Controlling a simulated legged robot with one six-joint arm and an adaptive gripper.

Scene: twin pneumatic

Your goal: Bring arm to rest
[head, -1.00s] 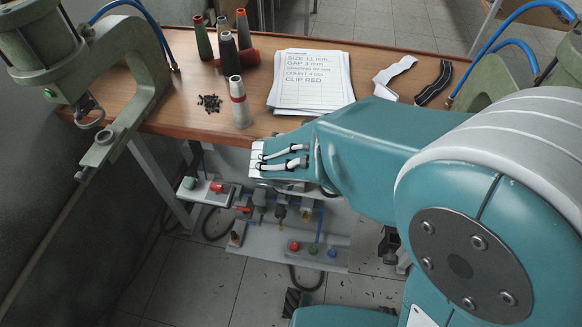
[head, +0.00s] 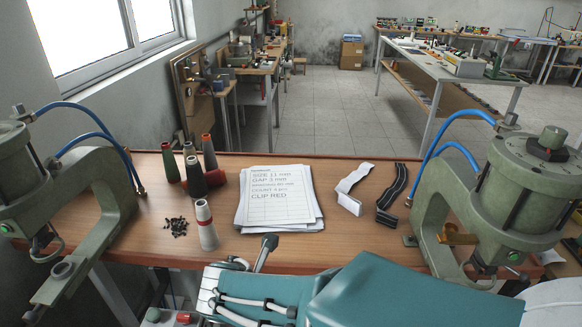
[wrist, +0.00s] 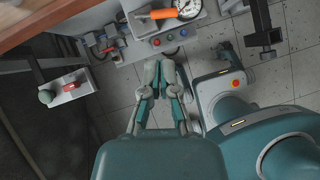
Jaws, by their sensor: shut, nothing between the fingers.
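My gripper (wrist: 160,68) shows in the wrist view with its fingers together and nothing between them. It points down past the table edge, with floor and a pneumatic panel beyond it. In the head view my teal arm lies across the bottom, in front of the wooden table (head: 290,246). My fingers cannot be made out for certain there.
Green presses stand at left (head: 95,195) and right (head: 535,180) of the table. Thread cones (head: 207,225), papers (head: 278,198) and fabric strips (head: 392,190) lie between. In the wrist view, the panel (wrist: 140,42) with its gauge (wrist: 190,8) is close to my fingers.

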